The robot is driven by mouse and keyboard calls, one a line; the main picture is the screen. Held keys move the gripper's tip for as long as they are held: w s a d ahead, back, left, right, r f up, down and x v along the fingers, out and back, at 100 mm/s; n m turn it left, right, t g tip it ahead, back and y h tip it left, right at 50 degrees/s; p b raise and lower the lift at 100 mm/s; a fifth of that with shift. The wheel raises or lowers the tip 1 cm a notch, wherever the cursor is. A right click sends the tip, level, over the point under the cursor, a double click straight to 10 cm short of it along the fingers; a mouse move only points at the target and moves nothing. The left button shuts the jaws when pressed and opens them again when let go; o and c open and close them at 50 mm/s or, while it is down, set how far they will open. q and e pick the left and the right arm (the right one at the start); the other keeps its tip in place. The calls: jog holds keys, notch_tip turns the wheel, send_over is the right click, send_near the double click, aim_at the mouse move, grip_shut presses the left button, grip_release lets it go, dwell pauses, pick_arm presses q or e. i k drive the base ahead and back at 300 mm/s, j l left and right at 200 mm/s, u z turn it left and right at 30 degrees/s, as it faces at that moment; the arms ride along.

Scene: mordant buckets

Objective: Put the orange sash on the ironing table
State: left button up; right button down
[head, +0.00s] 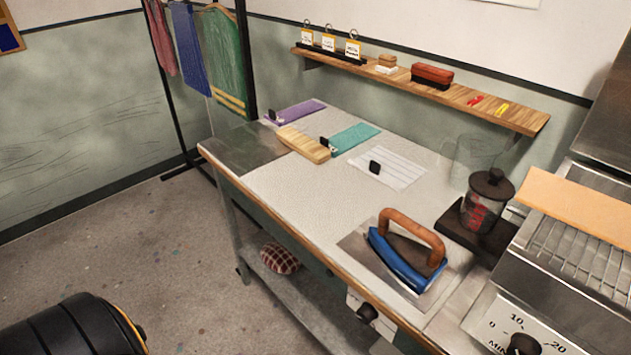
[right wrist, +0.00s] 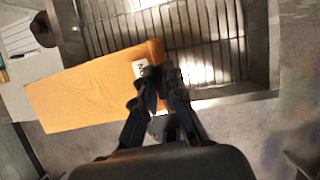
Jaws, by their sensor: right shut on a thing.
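The orange sash (head: 580,205) is a flat light-orange strip at the right edge of the head view, over the wire rack; its right end is cut off there. In the right wrist view the sash (right wrist: 95,88) shows a white tag with dark letters at its right end. My right gripper (right wrist: 164,82) is shut on that end by the tag; its fingers hide part of it. The ironing table (head: 290,195) has a pale padded top with clear space in the middle. My left gripper is not in view.
A blue iron (head: 405,260) with a wooden handle stands on a metal plate at the table's near right. A lidded glass jar (head: 485,205) stands beside the rack (head: 570,260). Purple, teal (head: 353,138) and white striped (head: 388,168) cloths and a wooden block (head: 303,144) lie at the back.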

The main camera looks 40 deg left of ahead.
aim_at(308, 187)
jog(key=i+j+z, duration=0.1)
jog(key=j, duration=0.6)
jog(key=i+j+z, duration=0.1)
jog(key=j, duration=0.65)
jog(key=i+j+z, duration=0.1)
jog(key=j, duration=0.65)
jog(key=i+j+z, duration=0.15)
jog(key=j, duration=0.6)
